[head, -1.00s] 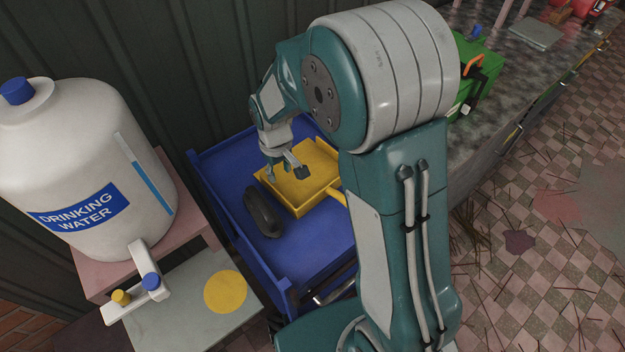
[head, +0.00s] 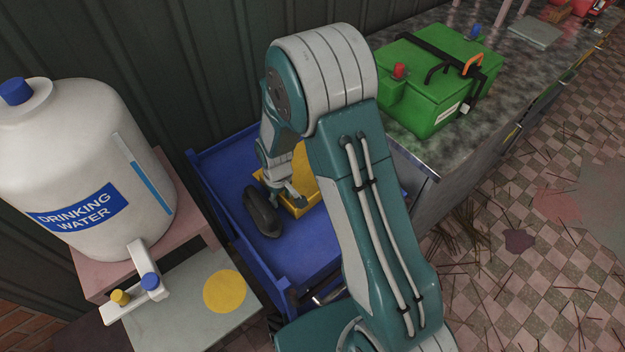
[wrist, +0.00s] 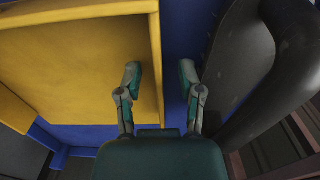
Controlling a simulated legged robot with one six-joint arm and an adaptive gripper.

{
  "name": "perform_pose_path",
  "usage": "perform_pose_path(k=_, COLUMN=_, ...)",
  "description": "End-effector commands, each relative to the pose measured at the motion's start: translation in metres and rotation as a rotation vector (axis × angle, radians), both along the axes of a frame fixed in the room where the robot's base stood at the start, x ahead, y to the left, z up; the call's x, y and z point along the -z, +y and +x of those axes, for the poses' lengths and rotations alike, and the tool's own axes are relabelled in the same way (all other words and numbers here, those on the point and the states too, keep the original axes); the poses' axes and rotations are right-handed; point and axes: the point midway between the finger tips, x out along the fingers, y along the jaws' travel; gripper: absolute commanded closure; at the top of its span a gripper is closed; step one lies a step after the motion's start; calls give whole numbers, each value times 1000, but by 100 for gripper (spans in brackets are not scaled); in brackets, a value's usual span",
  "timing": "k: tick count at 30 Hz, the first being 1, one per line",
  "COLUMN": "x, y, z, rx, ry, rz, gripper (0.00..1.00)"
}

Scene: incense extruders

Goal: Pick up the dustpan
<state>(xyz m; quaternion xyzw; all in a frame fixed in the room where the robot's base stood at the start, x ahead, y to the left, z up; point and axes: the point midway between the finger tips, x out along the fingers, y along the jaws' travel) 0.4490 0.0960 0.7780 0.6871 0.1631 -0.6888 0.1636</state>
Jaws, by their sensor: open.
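The yellow dustpan (head: 305,163) lies on a blue cart (head: 315,254); my arm hides much of it in the head view. In the wrist view, the dustpan (wrist: 75,75) fills the left side, with its raised side wall running up the middle. My gripper (head: 287,194) is at the dustpan's near left side, low over the cart. In the wrist view my gripper (wrist: 160,74) is open, its left finger over the pan and its right finger over the blue surface outside the wall. The wall's line runs between the fingers; I cannot tell whether they touch it.
A dark rounded object (head: 260,212) lies close beside the dustpan and shows large at the wrist view's right (wrist: 260,70). A white drinking water container (head: 85,170) stands left. A green toolbox (head: 435,80) sits on the counter (head: 520,75) at right.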

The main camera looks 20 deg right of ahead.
Motion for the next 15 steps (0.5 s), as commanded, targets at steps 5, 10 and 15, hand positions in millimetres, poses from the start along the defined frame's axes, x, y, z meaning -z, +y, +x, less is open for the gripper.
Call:
perform_pose_path(k=5, x=2, y=0, z=0, rx=0, ry=-1, rz=0, gripper=51)
perform_pose_path(k=10, x=2, y=0, z=0, rx=0, ry=-1, rz=0, gripper=96)
perform_pose_path(k=15, x=2, y=0, z=0, rx=0, ry=-1, rz=0, gripper=100)
